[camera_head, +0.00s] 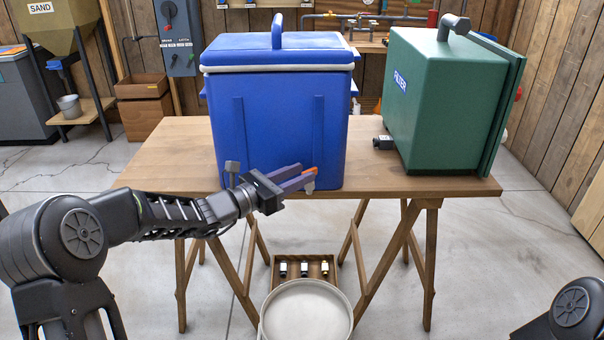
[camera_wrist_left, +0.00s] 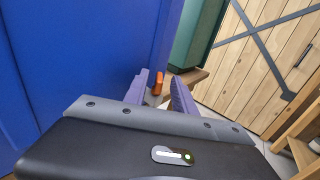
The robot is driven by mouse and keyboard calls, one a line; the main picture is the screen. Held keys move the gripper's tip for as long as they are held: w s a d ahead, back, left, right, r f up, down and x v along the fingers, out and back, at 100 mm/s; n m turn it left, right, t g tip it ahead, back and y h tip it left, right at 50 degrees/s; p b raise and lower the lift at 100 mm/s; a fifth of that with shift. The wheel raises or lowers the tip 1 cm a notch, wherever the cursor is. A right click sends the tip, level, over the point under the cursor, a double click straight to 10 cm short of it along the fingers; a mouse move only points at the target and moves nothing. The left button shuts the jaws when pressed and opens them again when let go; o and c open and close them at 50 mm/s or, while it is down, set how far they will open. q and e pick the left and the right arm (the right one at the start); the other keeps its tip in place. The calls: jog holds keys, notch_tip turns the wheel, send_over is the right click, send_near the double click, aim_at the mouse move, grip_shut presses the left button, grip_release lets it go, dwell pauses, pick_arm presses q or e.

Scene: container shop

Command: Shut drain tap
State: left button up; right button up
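The blue cooler (camera_head: 270,125) stands on the wooden table with its lid on. Its drain tap is low on the front face, near the right corner. The tap has an orange lever (camera_head: 311,170) and a grey spout (camera_head: 310,186). My left gripper (camera_head: 301,179) is at the tap, its purple fingers partly covering it. In the left wrist view the fingers (camera_wrist_left: 160,88) are apart, and the orange lever (camera_wrist_left: 164,84) shows in the gap at their tips. I cannot tell whether a finger touches it. My right gripper is out of view.
A green filter box (camera_head: 445,100) stands on the right of the table (camera_head: 380,178). A round pale tub (camera_head: 308,310) and a small wooden crate (camera_head: 318,259) with several fittings are on the floor in front. The table's front edge lies just below the tap.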

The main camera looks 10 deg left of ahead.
pick_arm(q)
jog(key=shift+w+d, duration=0.4)
jog(key=shift+w, duration=0.15)
grip_shut()
